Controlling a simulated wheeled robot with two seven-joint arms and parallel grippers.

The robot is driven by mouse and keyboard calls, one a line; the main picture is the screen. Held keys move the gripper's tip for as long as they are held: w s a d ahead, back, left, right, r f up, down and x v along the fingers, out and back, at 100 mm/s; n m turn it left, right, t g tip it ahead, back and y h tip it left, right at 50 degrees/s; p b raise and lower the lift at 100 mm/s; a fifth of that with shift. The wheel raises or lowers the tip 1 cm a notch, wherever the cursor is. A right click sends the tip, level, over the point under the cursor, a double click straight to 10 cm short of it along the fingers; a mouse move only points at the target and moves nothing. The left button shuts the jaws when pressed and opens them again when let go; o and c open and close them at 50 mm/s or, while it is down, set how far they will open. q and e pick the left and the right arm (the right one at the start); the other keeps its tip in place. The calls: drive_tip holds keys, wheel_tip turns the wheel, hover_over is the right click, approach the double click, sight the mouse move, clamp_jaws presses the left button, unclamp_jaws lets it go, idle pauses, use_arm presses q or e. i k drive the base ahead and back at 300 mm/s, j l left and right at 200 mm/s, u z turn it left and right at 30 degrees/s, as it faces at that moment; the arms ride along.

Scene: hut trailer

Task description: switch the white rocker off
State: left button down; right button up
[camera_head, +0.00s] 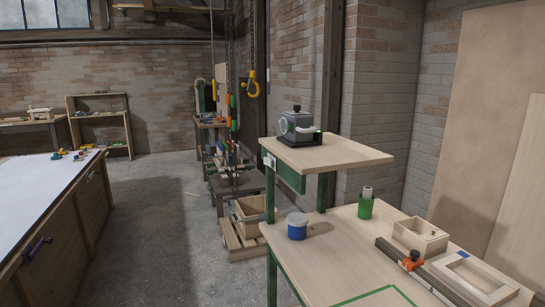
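A small white fitting (269,160) sits at the left front corner of the raised wooden shelf (345,153), by its green frame. It looks like the white rocker, but it is too small to tell for sure or to read its on or off position. Neither of my grippers shows in the head view.
A wooden workbench (335,262) on the right holds a blue tub (297,231), a green cup (366,208), a wooden box (420,236) and a clamp (411,261). A grey machine (298,124) stands on the shelf. Clear concrete floor (160,235) lies left of the bench.

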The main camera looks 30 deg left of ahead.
sight(268, 161)
drive_tip(key=i+j, duration=0.15)
drive_tip(key=j, duration=0.2)
drive_tip(key=i+j, duration=0.1)
drive_tip(key=j, duration=0.3)
drive_tip(key=i+j+z, duration=0.1)
drive_tip(key=j, duration=0.25)
drive_tip(key=i+j, duration=0.2)
drive_tip(key=j, duration=0.2)
drive_tip(key=i+j, duration=0.1)
drive_tip(key=j, duration=0.25)
